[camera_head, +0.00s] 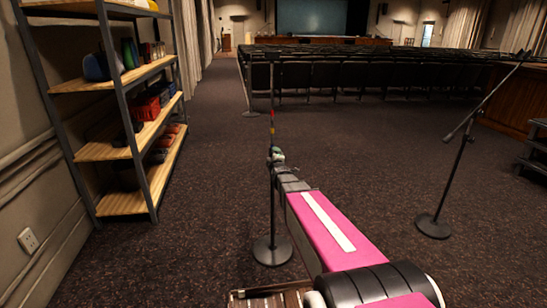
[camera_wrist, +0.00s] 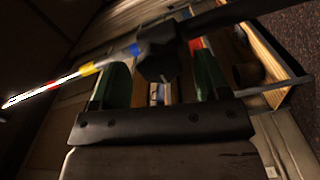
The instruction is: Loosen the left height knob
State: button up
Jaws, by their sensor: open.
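The left microphone stand rises from a round dark base (camera_head: 272,250) in the middle of the head view. Its thin pole carries coloured bands (camera_head: 272,128) just above my gripper (camera_head: 277,157). In the wrist view, the pole slants across the top with white, yellow, blue and red bands (camera_wrist: 88,69). A black height knob (camera_wrist: 160,66) on its dark collar shows between the two green fingers of my gripper (camera_wrist: 157,72). The fingers are apart, one on each side of the knob. I cannot tell whether either finger touches it. The head view hides the knob behind my gripper.
A second microphone stand (camera_head: 434,226) with a slanted boom is at the right. A shelf rack (camera_head: 132,150) with boxes and other items stands along the left wall. Rows of dark seats (camera_head: 350,76) lie beyond. Carpet (camera_head: 370,160) is clear between the stands.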

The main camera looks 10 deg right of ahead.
jog(key=s, duration=0.9)
jog(key=shift+s, duration=0.1)
jog(key=s+f+m+g, duration=0.7)
jog(key=s+f+g, duration=0.2)
jog(key=f, duration=0.2)
jog(key=s+f+m+g, duration=0.1)
jog(key=s+m+g, duration=0.3)
jog(key=s, duration=0.4)
jog(key=s+f+m+g, duration=0.2)
jog(key=s+m+g, duration=0.2)
jog(key=s, duration=0.4)
jog(key=shift+f+g, duration=0.25)
jog(key=shift+g, duration=0.25)
